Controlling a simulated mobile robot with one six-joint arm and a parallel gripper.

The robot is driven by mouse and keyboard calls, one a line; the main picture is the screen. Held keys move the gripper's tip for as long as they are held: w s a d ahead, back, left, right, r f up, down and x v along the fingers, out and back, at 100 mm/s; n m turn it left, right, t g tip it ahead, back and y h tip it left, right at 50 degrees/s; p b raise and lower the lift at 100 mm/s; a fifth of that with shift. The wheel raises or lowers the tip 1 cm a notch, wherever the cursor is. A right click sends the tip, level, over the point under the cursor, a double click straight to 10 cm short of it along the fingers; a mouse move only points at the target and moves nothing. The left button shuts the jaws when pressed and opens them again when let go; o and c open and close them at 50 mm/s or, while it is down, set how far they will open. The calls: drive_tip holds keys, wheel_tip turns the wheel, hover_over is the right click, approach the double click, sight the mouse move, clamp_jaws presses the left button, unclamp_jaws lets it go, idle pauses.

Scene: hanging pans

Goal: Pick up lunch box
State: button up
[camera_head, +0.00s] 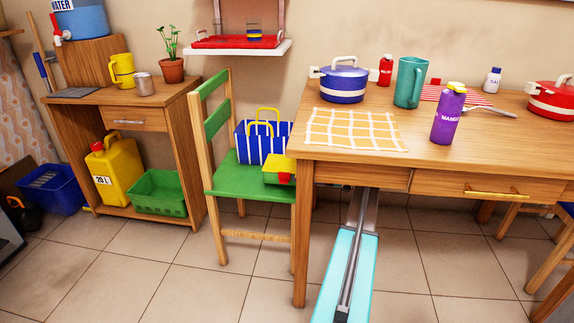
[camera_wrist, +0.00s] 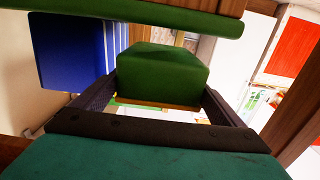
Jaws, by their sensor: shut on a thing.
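The lunch box (camera_head: 279,165) is a small box with a yellow top, a green lower part and a red patch on its front. In the head view it is at the right side of the green chair seat (camera_head: 240,180), beside the table. In the wrist view a green block, apparently the lunch box (camera_wrist: 160,66), sits between the two dark fingers of my gripper (camera_wrist: 160,98). The fingers are shut on its sides. I cannot tell whether it still touches the seat. My gripper is hidden in the head view.
A blue striped bag (camera_head: 260,146) with yellow handles stands on the seat close behind the lunch box. The wooden table (camera_head: 354,178) edge and leg are close on the right. The chair backrest (camera_head: 216,119) rises on the left. Tiled floor lies open in front.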

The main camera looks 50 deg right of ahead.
drive_tip(key=v, duration=0.4)
drive_tip(key=shift+s+d+p, duration=0.15)
drive_tip(key=shift+s+p, duration=0.1)
drive_tip(key=shift+p, duration=0.15)
drive_tip(key=shift+s, duration=0.1)
